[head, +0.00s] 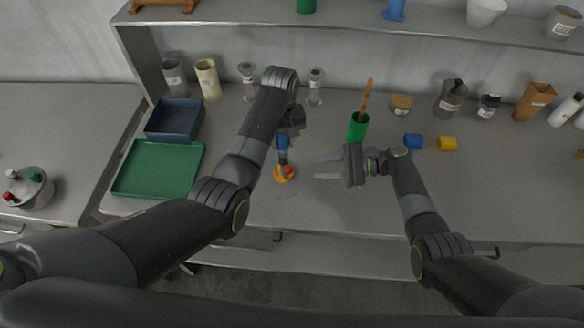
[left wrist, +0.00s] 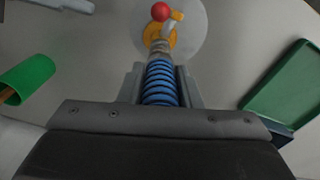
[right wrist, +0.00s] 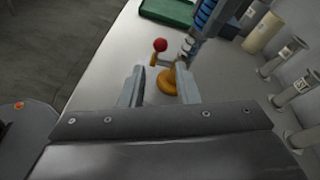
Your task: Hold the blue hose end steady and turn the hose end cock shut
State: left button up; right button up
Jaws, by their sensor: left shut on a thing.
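The blue hose end (left wrist: 160,82) is a ribbed blue hose with a metal fitting. It also shows in the head view (head: 282,142). My left gripper (left wrist: 160,75) is shut on the blue hose end. The hose end cock has a red ball knob (left wrist: 160,12) on a short lever beside the fitting; the knob also shows in the right wrist view (right wrist: 160,45). A yellow-orange ring (right wrist: 170,82) sits at the foot of the fitting, over a pale round disc (left wrist: 190,30). My right gripper (head: 328,168) is open and empty, to the right of the cock and apart from it.
A green tray (head: 158,168) and a dark blue bin (head: 174,120) stand at the left. A green cup (head: 357,127) with a wooden stick stands behind my right gripper. Blue (head: 413,141) and yellow (head: 447,144) blocks lie to the right. The front bench is clear.

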aim_at(291, 169)
jog(key=a+n, duration=0.3)
jog(key=n, duration=0.7)
jog(key=a+f+n+h, duration=0.1)
jog(key=a+n, duration=0.2)
jog(key=n, duration=0.8)
jog(key=a+f+n, duration=0.1)
jog(key=a+n, duration=0.3)
jog(key=n, duration=0.6)
grip_shut()
